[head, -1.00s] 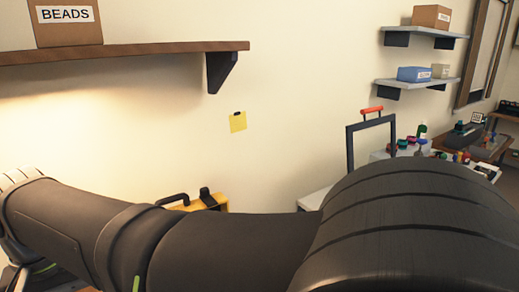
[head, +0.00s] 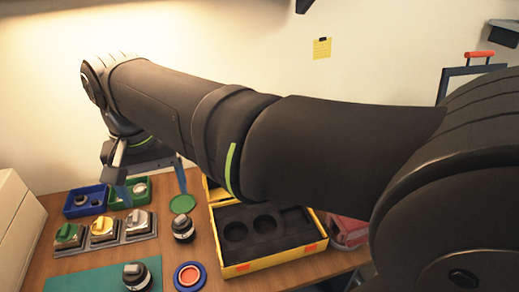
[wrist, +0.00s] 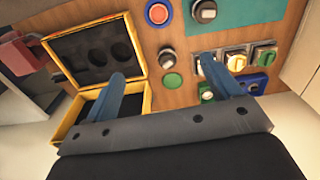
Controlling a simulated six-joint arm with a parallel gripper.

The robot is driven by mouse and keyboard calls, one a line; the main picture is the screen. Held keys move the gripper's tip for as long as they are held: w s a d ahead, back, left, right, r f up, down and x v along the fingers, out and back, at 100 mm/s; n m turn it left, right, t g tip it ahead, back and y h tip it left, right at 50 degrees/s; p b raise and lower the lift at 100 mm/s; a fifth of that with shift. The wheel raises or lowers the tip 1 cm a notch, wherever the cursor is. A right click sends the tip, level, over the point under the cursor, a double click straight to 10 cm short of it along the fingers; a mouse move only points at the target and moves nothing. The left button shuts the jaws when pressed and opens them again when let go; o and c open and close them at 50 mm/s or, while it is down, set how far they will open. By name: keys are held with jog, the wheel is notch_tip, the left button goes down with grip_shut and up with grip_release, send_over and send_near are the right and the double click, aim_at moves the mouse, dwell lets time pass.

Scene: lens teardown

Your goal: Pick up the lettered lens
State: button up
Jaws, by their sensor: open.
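No lettering is legible, so I cannot tell which lens is the lettered one. One dark cylindrical lens (head: 183,230) stands on the wooden table between the square holders and the yellow case. It also shows in the wrist view (wrist: 167,59). Another dark lens (head: 135,276) with a pale grip on top sits on the teal mat; it also shows in the wrist view (wrist: 204,12). My gripper (head: 151,187) is open and empty above the table's back part, its blue fingers spread apart. In the wrist view, my gripper (wrist: 162,69) has both fingers clear of the lenses.
A yellow case (head: 268,268) with round foam recesses lies right of the lens. Three square holders with green, yellow and white knobs stand left, before blue (head: 73,211) and green (head: 143,181) bins. A green disc (head: 182,204) and a red-centred blue disc (head: 189,276) lie nearby.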

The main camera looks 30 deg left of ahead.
jog(key=w+a+f+n+h, duration=0.2)
jog(key=w+a+f+n, duration=0.7)
jog(key=a+f, duration=0.3)
send_near(182, 225)
jog(key=f, duration=0.4)
jog(key=w+f, duration=0.1)
jog(key=f, duration=0.1)
jog(key=shift+a+f, duration=0.15)
jog(key=shift+a, duration=0.15)
jog(key=shift+s+d+f, duration=0.1)
jog(key=shift+d+f, duration=0.1)
jog(key=shift+f, duration=0.7)
jog(key=shift+w+d+f, duration=0.1)
jog(key=shift+d+f, duration=0.15)
jog(key=shift+f, duration=0.65)
jog(key=shift+s+d+f, duration=0.1)
jog(key=shift+d+f, duration=0.1)
jog(key=shift+f, duration=0.7)
jog(key=c, duration=1.1)
